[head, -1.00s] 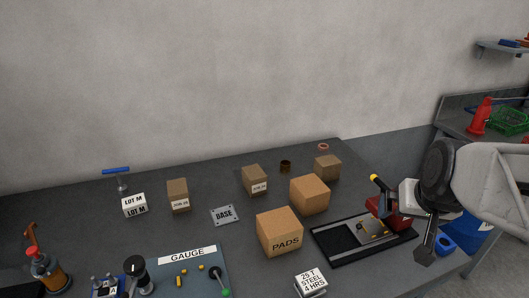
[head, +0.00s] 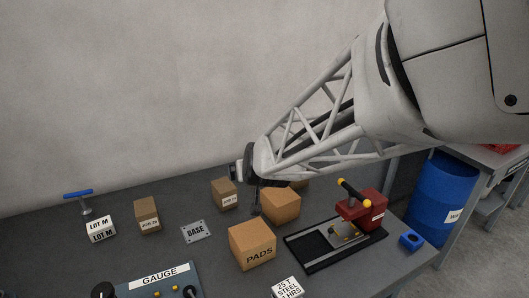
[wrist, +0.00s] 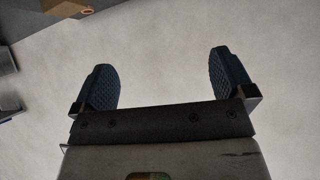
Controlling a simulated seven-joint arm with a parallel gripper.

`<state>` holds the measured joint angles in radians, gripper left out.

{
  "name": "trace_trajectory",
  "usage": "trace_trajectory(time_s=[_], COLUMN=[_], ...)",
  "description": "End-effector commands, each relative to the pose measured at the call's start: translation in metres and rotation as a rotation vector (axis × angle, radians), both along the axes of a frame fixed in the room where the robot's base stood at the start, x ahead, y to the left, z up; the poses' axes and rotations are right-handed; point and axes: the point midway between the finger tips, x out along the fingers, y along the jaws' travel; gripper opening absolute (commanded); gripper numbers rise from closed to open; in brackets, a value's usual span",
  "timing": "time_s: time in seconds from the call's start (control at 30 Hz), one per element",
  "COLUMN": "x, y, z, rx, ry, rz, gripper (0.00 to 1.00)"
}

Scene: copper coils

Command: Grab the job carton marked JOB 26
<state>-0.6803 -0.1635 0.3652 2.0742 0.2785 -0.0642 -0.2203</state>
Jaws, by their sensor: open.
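Two small brown cartons with white labels stand on the bench in the head view. The left carton (head: 147,215) is left of centre; its small label seems to read JOB 26. The other carton (head: 224,194) stands further right, and its JOB number is too small to read surely. My gripper (head: 248,180) is in the air just right of this second carton in the picture, apart from the left carton. In the wrist view my gripper (wrist: 165,70) is open, with nothing between its two dark fingers.
A BASE plate (head: 196,231) lies between the cartons and the PADS box. A LOT M block (head: 101,229) is left of the left carton. A red press (head: 360,209) stands at right.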

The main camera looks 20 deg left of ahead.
Motion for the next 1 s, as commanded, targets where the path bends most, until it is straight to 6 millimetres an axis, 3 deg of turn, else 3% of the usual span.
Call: trace_trajectory(time_s=[0.03,0.27,0.5,0.8,1.0], x=[-0.001,-0.010,-0.035,-0.091,-0.120], y=[0.020,0.100,0.180,0.259,0.290], z=[-0.007,-0.028,-0.058,-0.116,-0.143], rx=[0.005,0.048,0.089,0.123,0.137], ry=[-0.014,-0.101,-0.173,-0.195,-0.206], rz=[0.017,0.074,0.126,0.173,0.190], gripper=[1.00,1.00,1.00,1.00,1.00])
